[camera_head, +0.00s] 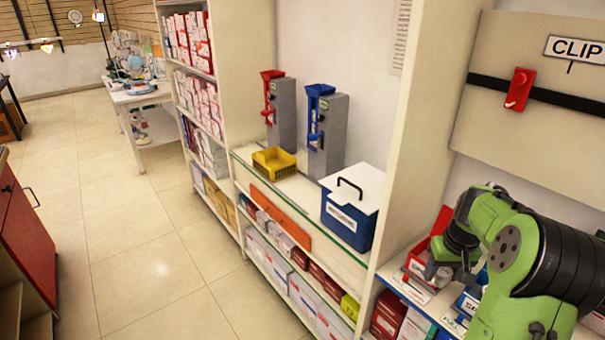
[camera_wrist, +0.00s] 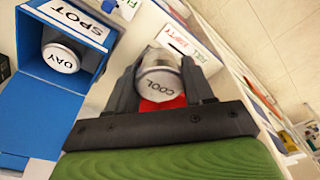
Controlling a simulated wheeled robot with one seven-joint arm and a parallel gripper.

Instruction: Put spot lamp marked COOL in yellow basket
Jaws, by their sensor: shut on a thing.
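The spot lamp marked COOL (camera_wrist: 160,83) is held between the two fingers of my gripper (camera_wrist: 162,85) in the wrist view, its round silver face toward the camera. My gripper (camera_head: 440,275) is at the lower right of the head view, low over the shelf; the lamp is hard to make out there. The yellow basket (camera_head: 274,161) stands on the glass-edged counter at the middle, left of my arm and apart from it. Its inside looks empty.
A blue box (camera_head: 346,222) with a white lid stands on the counter between basket and arm, beside an upright white shelf panel (camera_head: 420,130). Two grey dispensers (camera_head: 326,130) stand behind. A blue SPOT bin (camera_wrist: 88,60) holds a lamp marked DAY (camera_wrist: 60,58).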

